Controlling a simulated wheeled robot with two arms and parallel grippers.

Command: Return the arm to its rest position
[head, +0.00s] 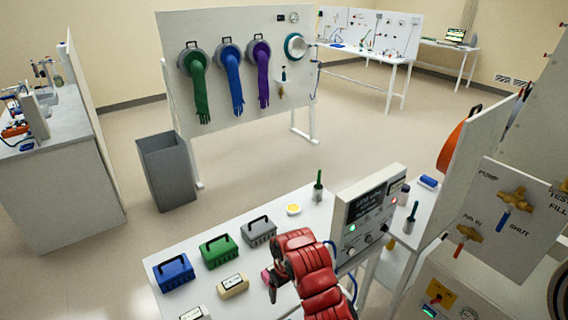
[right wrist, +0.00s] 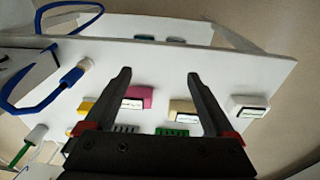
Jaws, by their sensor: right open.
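My right arm, red, reaches in from the bottom of the head view. Its gripper (head: 274,284) is over the near part of the white table (head: 265,289). In the right wrist view the two dark fingers of the right gripper (right wrist: 158,95) stand wide apart with nothing between them. Past the fingertips the white table (right wrist: 200,55) shows with small blocks on it, a pink one (right wrist: 139,92) and a cream one (right wrist: 182,105) among them. My left gripper is not in view.
Blue (head: 174,272), green (head: 218,250) and grey (head: 259,231) handled cases sit on the table. A control box (head: 366,217) with a screen stands right of the arm. A cream block (head: 232,286) lies near the gripper. A grey bin (head: 167,172) and glove panel (head: 236,70) stand behind.

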